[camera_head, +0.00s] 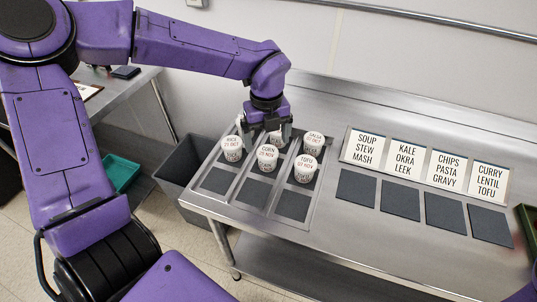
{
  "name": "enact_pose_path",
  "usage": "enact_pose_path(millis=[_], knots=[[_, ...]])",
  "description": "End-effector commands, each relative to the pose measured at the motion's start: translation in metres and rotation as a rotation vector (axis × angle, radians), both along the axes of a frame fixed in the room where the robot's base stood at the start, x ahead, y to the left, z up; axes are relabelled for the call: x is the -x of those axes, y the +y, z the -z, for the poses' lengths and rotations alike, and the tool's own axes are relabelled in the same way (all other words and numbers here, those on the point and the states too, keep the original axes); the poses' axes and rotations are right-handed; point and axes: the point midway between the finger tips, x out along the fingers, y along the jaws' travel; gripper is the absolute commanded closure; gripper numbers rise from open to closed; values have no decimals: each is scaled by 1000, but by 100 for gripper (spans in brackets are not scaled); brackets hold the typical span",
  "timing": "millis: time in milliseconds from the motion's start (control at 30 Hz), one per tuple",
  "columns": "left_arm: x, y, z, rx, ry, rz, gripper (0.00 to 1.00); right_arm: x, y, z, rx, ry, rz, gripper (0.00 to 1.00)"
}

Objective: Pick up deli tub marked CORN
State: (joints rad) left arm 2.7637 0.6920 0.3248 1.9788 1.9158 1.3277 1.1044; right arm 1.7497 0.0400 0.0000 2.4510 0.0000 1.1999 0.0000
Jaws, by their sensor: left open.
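The white deli tub marked CORN (267,158) stands upright in the metal tray on the steel table, in the middle column. My left gripper (267,136) points down just behind and above it, with its jaws open. Another white tub (276,139) stands behind CORN, partly hidden by the gripper, and its label cannot be read. I cannot tell whether a finger touches any tub. My right gripper is not in view.
Tubs stand close on both sides: one at left (232,148), a TOFU tub (306,168) and one at back right (314,142). The tray's (228,186) front squares are empty. Right of it are label cards (404,160) and bare dark squares (400,201). A grey bin (174,183) stands left.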

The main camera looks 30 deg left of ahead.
Motion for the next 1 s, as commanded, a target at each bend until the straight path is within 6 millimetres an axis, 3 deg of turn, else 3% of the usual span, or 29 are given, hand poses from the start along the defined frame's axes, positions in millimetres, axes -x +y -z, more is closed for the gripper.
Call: enact_pose_path(millis=[333,567,600,700,800,1000], knots=[[1,1,52,-1,3,1,8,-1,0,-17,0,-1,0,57],[1,1,58,0,-1,0,8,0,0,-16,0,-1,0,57],[1,1,58,0,-1,0,11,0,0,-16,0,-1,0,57],[1,1,58,0,-1,0,43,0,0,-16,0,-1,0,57],[1,1,58,0,-1,0,70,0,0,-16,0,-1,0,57],[0,1,57,0,-1,0,70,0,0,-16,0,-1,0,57]])
